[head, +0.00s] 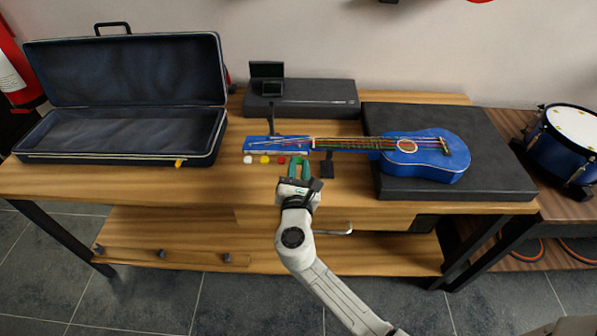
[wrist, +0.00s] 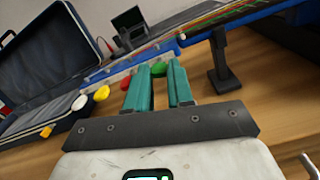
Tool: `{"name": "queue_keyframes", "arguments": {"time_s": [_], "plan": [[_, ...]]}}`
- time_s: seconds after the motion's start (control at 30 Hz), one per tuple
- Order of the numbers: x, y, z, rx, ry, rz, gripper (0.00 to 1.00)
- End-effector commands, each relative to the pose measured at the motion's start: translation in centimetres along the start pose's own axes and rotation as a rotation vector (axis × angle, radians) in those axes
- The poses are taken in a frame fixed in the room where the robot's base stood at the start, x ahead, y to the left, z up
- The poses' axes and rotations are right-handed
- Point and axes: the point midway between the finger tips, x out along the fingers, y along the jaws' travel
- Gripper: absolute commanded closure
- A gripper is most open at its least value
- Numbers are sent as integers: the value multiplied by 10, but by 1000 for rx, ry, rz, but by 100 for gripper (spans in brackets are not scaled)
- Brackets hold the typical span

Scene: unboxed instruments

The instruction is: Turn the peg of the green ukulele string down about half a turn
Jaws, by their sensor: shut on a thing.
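The blue ukulele (head: 430,172) lies with its body on a dark block and its neck pointing left. Its headstock (head: 262,143) carries a row of coloured pegs along the near side. The green peg (wrist: 158,69) is the rightmost of the row, next to the red peg (head: 281,160). My gripper (head: 299,162) reaches in from the near side, its teal fingers on either side of the green peg and shut on it. The wrist view shows the peg between the fingertips. The fingers partly hide it. The green string's own path to the peg is too fine to follow.
The yellow peg (head: 265,160) and white peg (head: 248,159) sit left of the red one. A dark neck stand (wrist: 222,75) stands close to the right of my fingers. An open case (head: 120,155) lies at left, and a dark box (head: 320,100) stands behind the headstock.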

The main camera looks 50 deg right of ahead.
Motion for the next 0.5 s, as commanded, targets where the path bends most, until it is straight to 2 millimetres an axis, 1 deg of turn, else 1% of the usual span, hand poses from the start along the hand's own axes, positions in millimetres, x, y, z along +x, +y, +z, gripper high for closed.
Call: {"name": "queue_keyframes", "arguments": {"time_s": [0.03, 0.5], "plan": [[0, 0, -4, 46, -1, 2, 100], [0, -1, -4, 493, -2, 2, 100]]}}
